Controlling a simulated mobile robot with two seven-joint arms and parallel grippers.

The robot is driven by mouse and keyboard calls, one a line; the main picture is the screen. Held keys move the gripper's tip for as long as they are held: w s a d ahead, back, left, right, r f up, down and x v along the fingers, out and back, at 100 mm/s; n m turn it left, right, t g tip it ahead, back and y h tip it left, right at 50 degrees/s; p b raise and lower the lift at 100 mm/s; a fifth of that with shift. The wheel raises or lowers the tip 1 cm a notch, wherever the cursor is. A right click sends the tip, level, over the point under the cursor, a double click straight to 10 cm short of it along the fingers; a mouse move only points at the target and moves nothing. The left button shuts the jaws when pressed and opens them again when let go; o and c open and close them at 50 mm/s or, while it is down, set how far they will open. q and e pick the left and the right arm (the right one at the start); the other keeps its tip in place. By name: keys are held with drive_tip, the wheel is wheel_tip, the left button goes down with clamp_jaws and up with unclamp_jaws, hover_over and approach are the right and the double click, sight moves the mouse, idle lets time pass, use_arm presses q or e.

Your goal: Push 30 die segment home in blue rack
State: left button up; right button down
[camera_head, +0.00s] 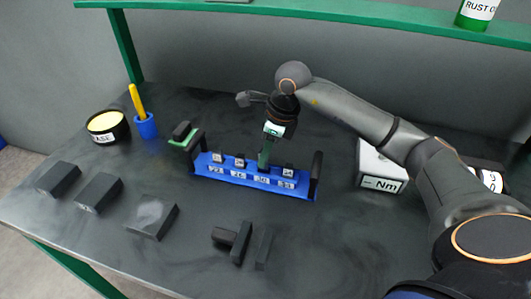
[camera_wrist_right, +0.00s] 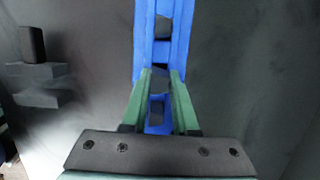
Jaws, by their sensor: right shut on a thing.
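The blue rack (camera_head: 235,181) stands near the middle of the bench with a row of dark die segments in it and white number labels along its front. My right gripper (camera_head: 264,163) reaches down from above at the slot whose label reads 30. In the right wrist view its green fingers are shut on the dark 30 die segment (camera_wrist_right: 160,82), which sits between the blue walls of the rack (camera_wrist_right: 139,40). The fingers hide part of the segment, so I cannot tell how deep it sits. My left gripper is not in view.
A box labelled Nm (camera_head: 382,184) stands right of the rack under my right arm. Left are a blue cup (camera_head: 146,128) with a yellow handle, a round tin (camera_head: 107,127), and a green piece with a black block (camera_head: 184,132). Several dark blocks (camera_head: 152,219) lie in front.

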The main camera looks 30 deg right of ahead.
drive_tip(key=shift+f+b, duration=1.15)
drive_tip(key=shift+f, duration=0.2)
idle(0.3)
drive_tip(key=c, duration=0.6)
unclamp_jaws()
drive_tip(key=shift+s+f, duration=0.1)
drive_tip(key=shift+r, duration=0.3)
drive_tip(key=v, duration=1.2)
drive_tip(key=shift+r, duration=0.1)
drive_tip(key=shift+s+a, duration=0.1)
